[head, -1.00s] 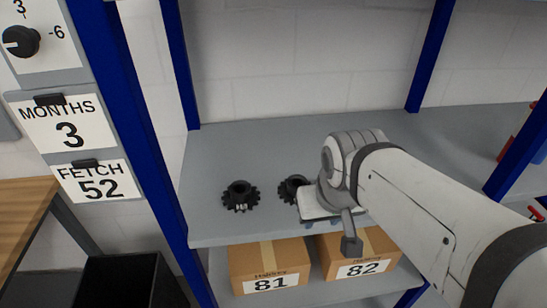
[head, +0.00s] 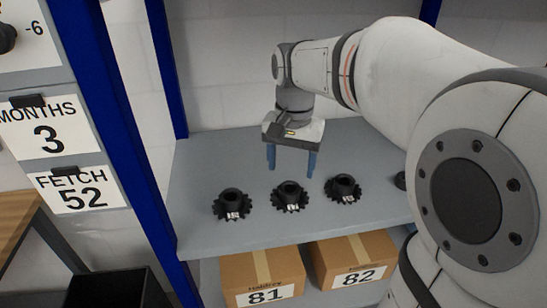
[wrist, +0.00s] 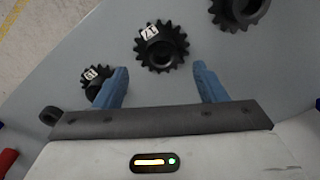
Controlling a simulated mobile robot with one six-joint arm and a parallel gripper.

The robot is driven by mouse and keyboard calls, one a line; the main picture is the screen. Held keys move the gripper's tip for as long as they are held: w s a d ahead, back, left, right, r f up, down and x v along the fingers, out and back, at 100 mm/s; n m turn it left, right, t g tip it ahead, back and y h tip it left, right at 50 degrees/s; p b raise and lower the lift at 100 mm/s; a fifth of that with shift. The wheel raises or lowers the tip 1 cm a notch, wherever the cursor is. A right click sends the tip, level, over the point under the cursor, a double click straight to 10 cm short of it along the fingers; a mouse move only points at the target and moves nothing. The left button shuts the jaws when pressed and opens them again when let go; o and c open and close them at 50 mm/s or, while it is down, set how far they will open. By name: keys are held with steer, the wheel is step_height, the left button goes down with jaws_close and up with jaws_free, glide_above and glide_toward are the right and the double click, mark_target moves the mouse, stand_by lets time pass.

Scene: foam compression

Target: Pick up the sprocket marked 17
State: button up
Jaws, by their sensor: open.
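Several black toothed sprockets with small white labels stand in a row on the grey shelf. In the wrist view the middle sprocket (wrist: 161,46) has a label that looks like 17, upside down; the middle one of the three clear sprockets (head: 289,197) in the head view has a label too small to read surely. My gripper (head: 291,165) is open and empty, blue fingers pointing down, above the shelf and behind the row. In the wrist view my gripper (wrist: 160,67) has its fingers apart, with the middle sprocket just beyond the gap.
Other sprockets stand to the left (head: 232,204) and right (head: 343,188); another (head: 400,180) is partly hidden by my arm. Boxes 81 (head: 262,278) and 82 (head: 354,262) sit on the shelf below. A blue post (head: 125,130) rises at left. The shelf behind the row is clear.

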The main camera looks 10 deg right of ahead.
mark_target(290, 186)
steer(key=f, duration=0.2)
steer(key=f+p, duration=0.1)
steer(key=f, duration=0.4)
steer(key=shift+w+f, duration=0.35)
steer(key=shift+f, duration=0.05)
steer(key=shift+c, duration=0.5)
steer(key=c, duration=1.2)
